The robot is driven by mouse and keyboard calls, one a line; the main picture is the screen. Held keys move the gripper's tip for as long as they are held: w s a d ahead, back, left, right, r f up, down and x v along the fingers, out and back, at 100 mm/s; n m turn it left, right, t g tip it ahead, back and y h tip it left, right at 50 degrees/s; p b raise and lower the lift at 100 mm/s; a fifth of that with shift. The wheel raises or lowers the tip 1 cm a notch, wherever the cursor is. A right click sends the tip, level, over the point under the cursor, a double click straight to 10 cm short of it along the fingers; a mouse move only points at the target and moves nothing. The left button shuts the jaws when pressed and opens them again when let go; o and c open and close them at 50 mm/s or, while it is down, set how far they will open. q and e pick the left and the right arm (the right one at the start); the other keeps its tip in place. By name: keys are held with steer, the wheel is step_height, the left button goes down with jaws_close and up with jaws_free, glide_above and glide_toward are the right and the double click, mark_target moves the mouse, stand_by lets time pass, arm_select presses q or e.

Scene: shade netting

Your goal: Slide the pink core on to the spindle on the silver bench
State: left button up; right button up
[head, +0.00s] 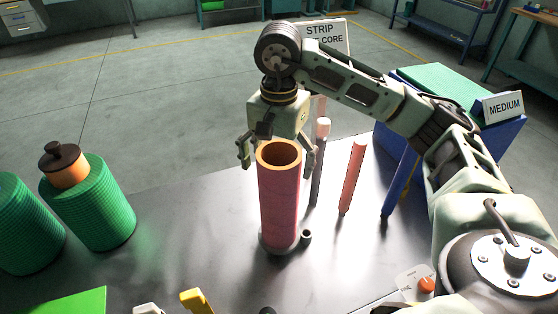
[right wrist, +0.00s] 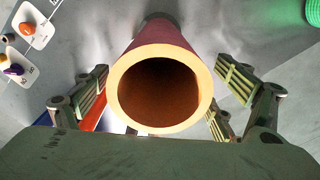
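The pink core (head: 280,205), a tube with a pale orange rim, stands upright on the silver bench (head: 185,225). Its lower end is at a round grey base (head: 268,246), with a small knob beside it. The spindle itself is not visible; the core's bore looks dark in the right wrist view (right wrist: 160,132). My right gripper (head: 278,158) is open above and around the core's top, one finger on each side. In the right wrist view the fingers (right wrist: 165,92) appear apart from the core's wall. My left gripper is out of view.
Green netting rolls (head: 90,210) stand at the left, one with an orange core and dark cap. Upright rods, including a red one (head: 352,178), stand behind right. A blue bin (head: 395,150) carries a "MEDIUM" sign (head: 503,106). A yellow-handled thing (head: 196,301) lies at the front.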

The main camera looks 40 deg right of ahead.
stand_by(0.3)
step_height(320, 180, up, 12)
stand_by(0.8)
